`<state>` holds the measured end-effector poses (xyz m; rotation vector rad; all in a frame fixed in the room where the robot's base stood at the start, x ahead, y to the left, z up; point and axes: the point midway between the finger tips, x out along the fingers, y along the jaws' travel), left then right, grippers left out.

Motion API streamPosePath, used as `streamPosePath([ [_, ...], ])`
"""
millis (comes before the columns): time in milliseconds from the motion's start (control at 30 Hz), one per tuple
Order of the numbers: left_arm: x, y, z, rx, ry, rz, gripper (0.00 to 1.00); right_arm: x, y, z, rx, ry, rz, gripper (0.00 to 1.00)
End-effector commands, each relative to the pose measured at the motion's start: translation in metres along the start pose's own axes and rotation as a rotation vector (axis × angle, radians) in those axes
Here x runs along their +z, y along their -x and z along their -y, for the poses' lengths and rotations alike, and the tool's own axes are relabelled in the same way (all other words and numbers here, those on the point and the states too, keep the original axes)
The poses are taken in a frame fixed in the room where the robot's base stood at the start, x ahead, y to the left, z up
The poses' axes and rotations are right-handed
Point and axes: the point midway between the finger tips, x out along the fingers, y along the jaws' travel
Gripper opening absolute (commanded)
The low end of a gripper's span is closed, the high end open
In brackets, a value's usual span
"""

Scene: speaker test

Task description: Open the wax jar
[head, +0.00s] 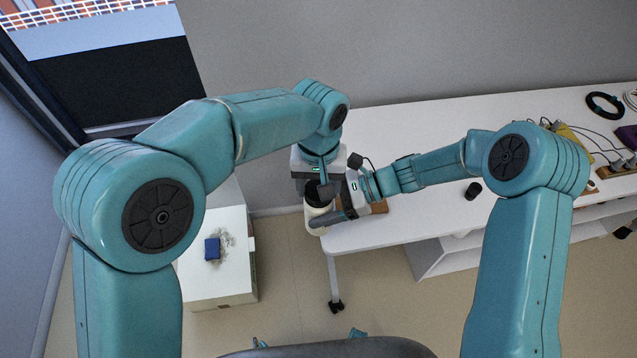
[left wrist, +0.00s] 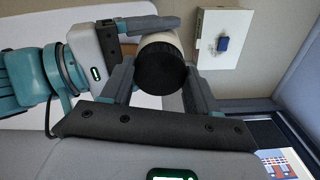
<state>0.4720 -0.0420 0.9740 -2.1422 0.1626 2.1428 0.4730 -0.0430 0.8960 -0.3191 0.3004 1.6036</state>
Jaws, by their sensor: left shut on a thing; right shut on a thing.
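The wax jar has a cream body (head: 316,222) and a black round lid (left wrist: 160,70). It is held by the table's left corner, seen between my two hands. My left gripper (left wrist: 157,80) reaches in from above with one finger on each side of the lid, shut on it. In the head view my left gripper (head: 318,182) partly hides the lid. My right gripper (head: 328,210) comes from the right and is shut around the cream body below the lid. The lid sits against the body; I cannot tell whether it is loose.
The white table (head: 430,215) runs right, with a brown block (head: 379,207) beside my right gripper and a small black cylinder (head: 473,190). Cables and a black coil (head: 604,105) lie farther right. A white cabinet (head: 215,292) at left carries a blue block (head: 212,249).

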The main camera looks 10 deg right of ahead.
Motion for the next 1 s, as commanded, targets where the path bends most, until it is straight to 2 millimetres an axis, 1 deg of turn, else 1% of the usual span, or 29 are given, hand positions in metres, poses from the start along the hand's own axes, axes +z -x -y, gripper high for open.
streamPosePath([
  [33, 0.0000, 0.0005, -0.0008, 0.001, 0.078, -0.001, 0.23, 0.0014, 0.0002, 0.0004, -0.001, 0.001, 0.002, 0.00],
  [133, -0.0001, 0.0006, -0.0010, 0.001, 0.194, -0.001, 0.23, 0.0014, 0.0002, 0.0004, -0.001, 0.001, 0.002, 0.00],
  [767, -0.0001, 0.0011, -0.0010, 0.001, 0.193, -0.001, 0.23, 0.0014, 0.0001, 0.0002, 0.000, 0.001, 0.002, 0.00],
  [1000, -0.0003, 0.0077, -0.0010, 0.001, 0.193, -0.001, 0.23, 0.0013, 0.0001, 0.0002, 0.000, 0.001, 0.002, 0.00],
])
